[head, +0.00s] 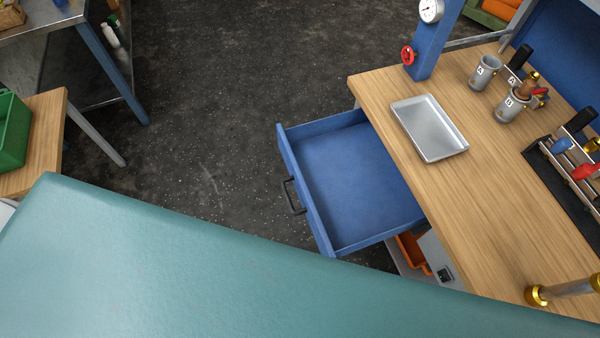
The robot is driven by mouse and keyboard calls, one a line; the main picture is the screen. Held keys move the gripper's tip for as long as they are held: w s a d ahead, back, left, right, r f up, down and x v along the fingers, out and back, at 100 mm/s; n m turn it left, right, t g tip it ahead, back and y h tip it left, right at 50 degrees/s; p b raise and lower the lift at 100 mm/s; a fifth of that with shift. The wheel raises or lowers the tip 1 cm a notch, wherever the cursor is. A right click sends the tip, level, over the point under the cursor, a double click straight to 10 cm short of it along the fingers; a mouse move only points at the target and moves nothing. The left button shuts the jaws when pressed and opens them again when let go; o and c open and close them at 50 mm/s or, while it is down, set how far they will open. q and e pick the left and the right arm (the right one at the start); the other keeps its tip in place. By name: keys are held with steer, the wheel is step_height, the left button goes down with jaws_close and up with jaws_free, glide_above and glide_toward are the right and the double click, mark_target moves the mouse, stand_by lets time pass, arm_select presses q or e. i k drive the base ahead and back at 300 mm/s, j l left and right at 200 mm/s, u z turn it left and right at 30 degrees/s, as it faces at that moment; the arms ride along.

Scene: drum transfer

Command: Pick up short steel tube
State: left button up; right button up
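A steel tube (570,289) with brass-coloured ends lies near the front right of the wooden workbench (470,205), at the lower right of the head view. Its right end reaches the picture edge, so its full length cannot be judged. Neither my left nor my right gripper is in view.
An empty blue drawer (350,180) stands open at the bench's left side. A metal tray (430,128), two grey cups marked A (484,73) and B (510,107), and a tool rack (570,160) are on the bench. A green crate (14,130) is at far left.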

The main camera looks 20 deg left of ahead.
mark_target(538, 295)
steer(key=k+z, duration=0.15)
steer(key=z, duration=1.65)
steer(key=k+j+u, duration=0.1)
steer(key=j, duration=0.25)
steer(key=k+j+u, duration=0.1)
steer(key=j, duration=0.25)
steer(key=k+j+u, duration=0.1)
steer(key=k+j, duration=0.15)
steer(key=k+j+u, duration=0.1)
steer(key=j, duration=0.35)
